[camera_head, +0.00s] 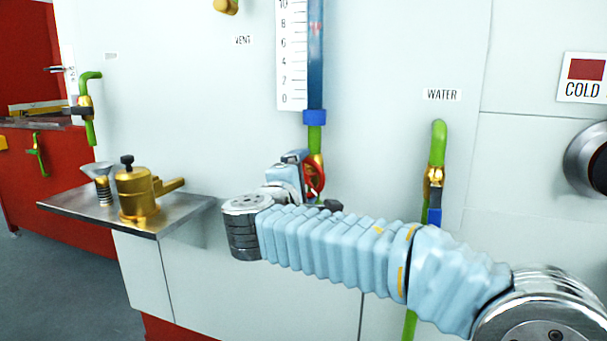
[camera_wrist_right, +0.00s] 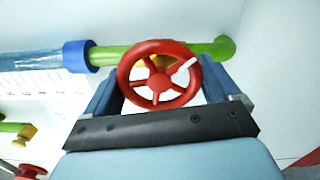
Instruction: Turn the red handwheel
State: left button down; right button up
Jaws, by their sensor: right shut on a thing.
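The red handwheel (camera_wrist_right: 159,81) faces the camera in the right wrist view. It has several spokes, a round hub and a white mark pointing to the upper right. It sits in front of a green pipe (camera_wrist_right: 110,56). In the head view the handwheel (camera_head: 316,178) shows partly, at the foot of the blue gauge tube. My right gripper (camera_head: 306,165) is at the wheel, with its two blue fingers on either side of the rim, shut on it. Part of the wheel is hidden behind the gripper in the head view. My left gripper is in neither view.
A metal shelf (camera_head: 75,207) with a brass fitting (camera_head: 138,190) juts out at the left. A scale (camera_head: 292,60) and blue tube (camera_head: 316,60) stand above the wheel. A green water pipe (camera_head: 438,145) and round knob (camera_head: 590,160) are at the right.

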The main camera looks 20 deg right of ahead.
jog(key=n+p, duration=0.1)
jog(key=n, duration=0.2)
jog(key=shift+a, duration=0.1)
jog(key=shift+f+n+p, duration=0.1)
jog(key=shift+n+p, duration=0.5)
jog(key=shift+n, duration=0.7)
jog(key=shift+f, duration=0.1)
jog(key=o, duration=0.8)
jog(key=b+v, duration=0.1)
jog(key=v, duration=1.2)
jog(key=shift+s+a+b, duration=0.25)
jog(key=shift+s+b, duration=0.1)
jog(key=shift+b, duration=0.05)
